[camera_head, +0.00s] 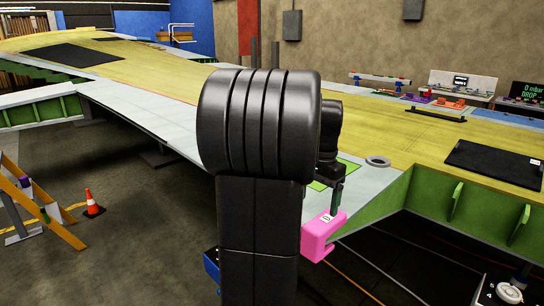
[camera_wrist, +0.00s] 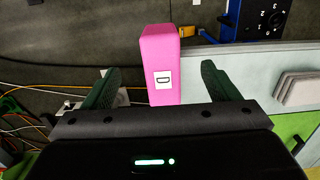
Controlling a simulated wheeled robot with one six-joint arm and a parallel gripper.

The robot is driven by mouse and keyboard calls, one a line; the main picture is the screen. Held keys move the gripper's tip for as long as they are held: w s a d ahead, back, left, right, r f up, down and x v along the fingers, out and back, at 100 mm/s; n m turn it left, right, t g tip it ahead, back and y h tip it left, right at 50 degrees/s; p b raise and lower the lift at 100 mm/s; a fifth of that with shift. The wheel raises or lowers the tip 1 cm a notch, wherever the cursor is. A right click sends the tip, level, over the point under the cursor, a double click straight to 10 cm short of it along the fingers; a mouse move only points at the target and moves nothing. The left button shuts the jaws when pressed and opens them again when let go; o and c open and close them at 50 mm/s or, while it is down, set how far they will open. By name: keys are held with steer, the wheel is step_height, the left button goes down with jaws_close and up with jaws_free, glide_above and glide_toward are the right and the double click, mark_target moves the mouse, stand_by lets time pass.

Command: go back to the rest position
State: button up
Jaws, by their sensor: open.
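My gripper (camera_wrist: 160,67) is open, with one dark green finger on each side of a pink block in the wrist view. The pink block (camera_wrist: 162,45) carries a white label with a letter D and touches neither finger in that view. In the head view my gripper (camera_head: 337,197) points down just above the pink block (camera_head: 318,237), which sits at the near edge of the wing. My own arm hides part of the block's surroundings. Whether gripper and block touch cannot be told in the head view.
The wing (camera_head: 170,115) runs across behind my arm, with a green frame (camera_head: 440,200) under its right edge. A grey ring (camera_head: 378,161) and a black mat (camera_head: 495,163) lie on it. An orange cone (camera_head: 92,205) stands on the floor at left.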

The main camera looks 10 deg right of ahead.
mark_target(314, 227)
steer(key=f, duration=1.2)
steer(key=shift+s+a+f+p, duration=0.15)
steer(key=shift+a+p, duration=0.05)
steer(key=shift+p, duration=0.2)
steer(key=shift+s+a, duration=0.15)
steer(key=shift+a, duration=0.05)
steer(key=shift+w+d+r, duration=0.2)
steer(key=shift+r, duration=0.3)
step_height(314, 227, up, 13)
step_height(314, 227, down, 13)
steer(key=shift+f, duration=0.1)
steer(key=s+a+b, duration=0.2)
steer(key=s+a, duration=0.2)
steer(key=a, duration=0.1)
steer(key=shift+a, duration=0.1)
